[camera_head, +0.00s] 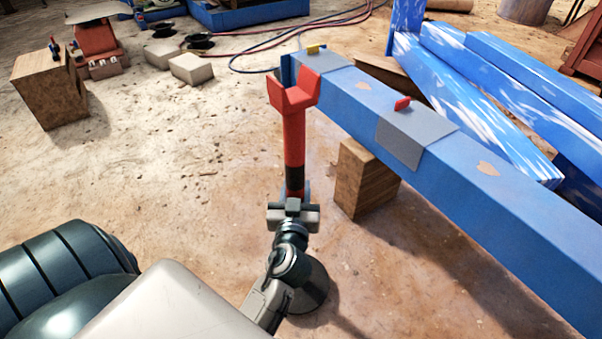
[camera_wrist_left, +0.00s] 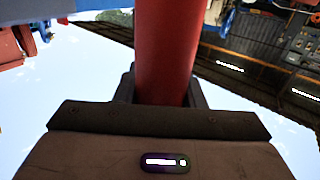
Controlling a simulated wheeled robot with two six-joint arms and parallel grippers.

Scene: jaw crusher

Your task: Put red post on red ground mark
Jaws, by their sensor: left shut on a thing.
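The red post (camera_head: 294,135) stands about upright, with a forked head on top and a black band low on its shaft. My left gripper (camera_head: 293,208) is shut on the post just below that band. In the left wrist view the red shaft (camera_wrist_left: 167,50) rises between the two dark fingers of the left gripper (camera_wrist_left: 162,95). A dark round disc (camera_head: 312,290) shows below the gripper; I cannot tell whether it is the post's foot. No red ground mark can be made out. My right gripper is not in view.
A long blue beam (camera_head: 480,185) runs just right of the post, resting on a wooden block (camera_head: 364,180). More blue beams (camera_head: 480,105) lie at the right. Open dirt ground (camera_head: 190,180) lies left of the post.

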